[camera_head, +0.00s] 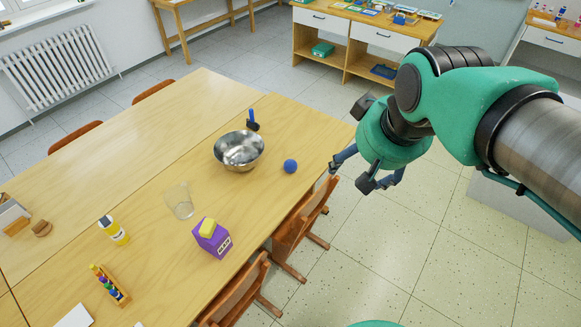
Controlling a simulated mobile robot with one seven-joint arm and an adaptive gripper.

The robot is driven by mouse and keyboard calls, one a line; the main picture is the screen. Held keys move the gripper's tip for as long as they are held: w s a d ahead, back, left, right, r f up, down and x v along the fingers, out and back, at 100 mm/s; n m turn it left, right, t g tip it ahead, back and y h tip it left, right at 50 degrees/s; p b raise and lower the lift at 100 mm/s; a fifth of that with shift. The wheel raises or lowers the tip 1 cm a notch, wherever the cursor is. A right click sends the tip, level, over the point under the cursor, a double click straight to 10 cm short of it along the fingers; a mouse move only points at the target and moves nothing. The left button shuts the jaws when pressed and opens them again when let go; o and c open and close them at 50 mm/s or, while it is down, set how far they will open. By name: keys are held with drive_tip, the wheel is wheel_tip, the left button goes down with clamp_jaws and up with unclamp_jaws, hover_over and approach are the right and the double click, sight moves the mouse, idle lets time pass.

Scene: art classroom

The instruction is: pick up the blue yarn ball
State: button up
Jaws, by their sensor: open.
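The blue yarn ball (290,166) is a small round ball on the light wooden table (275,210), near its right edge. It sits just right of a shiny metal bowl (239,150), apart from it. My gripper (349,174) is open and empty. In the picture it is to the right of the ball, past the table's right edge, with its fingers pointing down and left. Nothing hides the ball.
A glass (181,200), a purple box (212,238), a yellow bottle (113,230) and a dark blue-handled tool (252,120) stand on the table. Wooden chairs (301,222) stand along its right side. The tabletop around the ball is clear on its near side.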

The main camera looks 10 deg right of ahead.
drive_tip(key=w+a+f+n+g, duration=0.1)
drive_tip(key=w+f+n, duration=0.1)
drive_tip(key=w, duration=1.3)
drive_tip(key=n+g, duration=0.3)
drive_tip(key=n, duration=0.1)
hover_over(292, 162)
wheel_tip(292, 162, down, 39)
drive_tip(key=shift+s+d+y, duration=0.3)
drive_tip(key=shift+s+y, duration=0.1)
drive_tip(key=f, duration=0.2)
drive_tip(key=f+b, duration=0.1)
drive_tip(key=f, duration=0.5)
drive_tip(key=shift+w+a+f, duration=0.2)
drive_tip(key=shift+w+a, duration=0.1)
drive_tip(key=shift+w, duration=0.1)
drive_tip(key=shift+f, duration=0.15)
